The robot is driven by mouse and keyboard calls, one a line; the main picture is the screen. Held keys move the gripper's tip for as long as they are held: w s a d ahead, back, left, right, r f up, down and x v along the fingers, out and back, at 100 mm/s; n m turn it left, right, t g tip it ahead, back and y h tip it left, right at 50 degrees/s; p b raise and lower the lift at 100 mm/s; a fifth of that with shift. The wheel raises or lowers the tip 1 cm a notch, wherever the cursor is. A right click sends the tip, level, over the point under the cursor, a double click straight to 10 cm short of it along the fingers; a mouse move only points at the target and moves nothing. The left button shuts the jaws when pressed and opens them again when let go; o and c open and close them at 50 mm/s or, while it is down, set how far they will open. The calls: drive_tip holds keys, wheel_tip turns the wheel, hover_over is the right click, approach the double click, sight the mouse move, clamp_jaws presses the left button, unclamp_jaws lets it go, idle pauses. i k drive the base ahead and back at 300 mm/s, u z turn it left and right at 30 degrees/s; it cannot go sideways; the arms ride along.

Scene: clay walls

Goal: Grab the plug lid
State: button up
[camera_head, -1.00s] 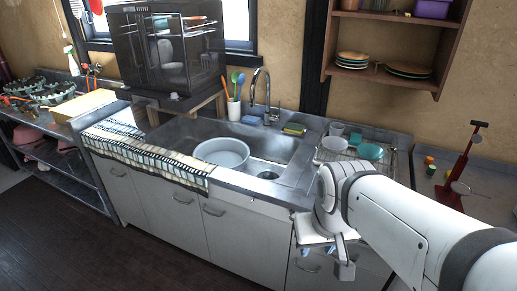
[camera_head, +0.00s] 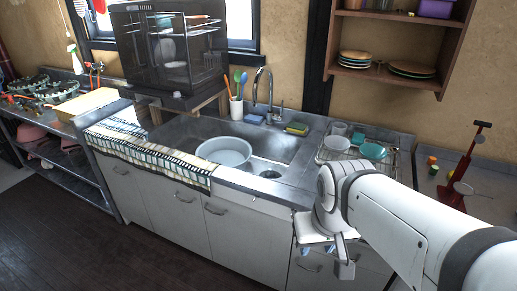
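I cannot make out a plug lid for certain. A small dark round drain fitting (camera_head: 270,174) shows in the sink basin (camera_head: 185,133), right of a large pale bowl (camera_head: 224,151); I cannot tell whether a lid sits on it. My gripper (camera_head: 325,259) hangs pointing down in front of the cabinet doors, below the counter edge and right of the sink. Its two fingers are apart, with nothing visible between them. My white arm covers part of the counter and cabinets at lower right.
A dish rack (camera_head: 325,156) with cups and bowls stands right of the sink. A faucet (camera_head: 264,92), a utensil cup (camera_head: 236,108) and a sponge (camera_head: 297,129) line the back. The dark floor (camera_head: 60,240) at left is clear.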

sight(270, 173)
drive_tip(key=u, duration=2.25)
drive_tip(key=i, duration=1.65)
drive_tip(key=z, duration=3.2)
drive_tip(key=i, duration=1)
